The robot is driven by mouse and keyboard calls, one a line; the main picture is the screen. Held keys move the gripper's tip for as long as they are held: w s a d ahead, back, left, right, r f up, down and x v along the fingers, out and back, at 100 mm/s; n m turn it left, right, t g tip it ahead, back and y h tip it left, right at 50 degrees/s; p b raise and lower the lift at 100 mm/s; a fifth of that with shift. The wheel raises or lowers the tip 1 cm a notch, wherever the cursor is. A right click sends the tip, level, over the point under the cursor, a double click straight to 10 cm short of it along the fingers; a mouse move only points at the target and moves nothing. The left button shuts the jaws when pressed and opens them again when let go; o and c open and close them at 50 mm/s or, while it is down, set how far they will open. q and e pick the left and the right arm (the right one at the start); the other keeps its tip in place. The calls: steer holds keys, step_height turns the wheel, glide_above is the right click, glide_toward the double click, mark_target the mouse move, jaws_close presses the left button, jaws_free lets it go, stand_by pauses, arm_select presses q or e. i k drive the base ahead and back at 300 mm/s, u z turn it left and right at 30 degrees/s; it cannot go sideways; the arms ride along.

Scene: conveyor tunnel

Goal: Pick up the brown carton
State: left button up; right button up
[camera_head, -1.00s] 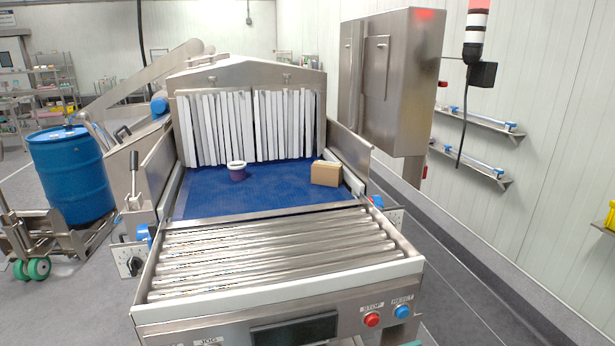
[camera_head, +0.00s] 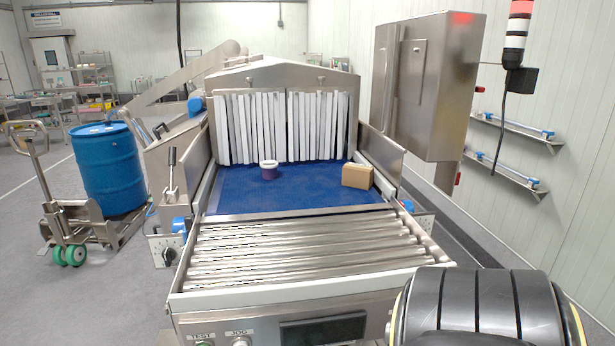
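The brown carton (camera_head: 357,176) lies on the blue conveyor belt (camera_head: 235,200), near the belt's right side wall. It is closed and upright, just in front of the white strip curtain. Nothing touches it from above. A dark part of my own arm shows at the lower right of the head view, in front of the roller table. Neither of my grippers shows in the head view.
The strip curtain (camera_head: 280,128) hangs behind. Steel rollers (camera_head: 300,245) lie in front, with side walls on both sides. A blue drum (camera_head: 108,168) stands at the left.

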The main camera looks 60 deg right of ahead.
mark_target(360, 176)
steer(key=k, duration=0.8)
steer(key=z, duration=1.35)
steer(key=i, duration=0.3)
steer(key=u, duration=0.05)
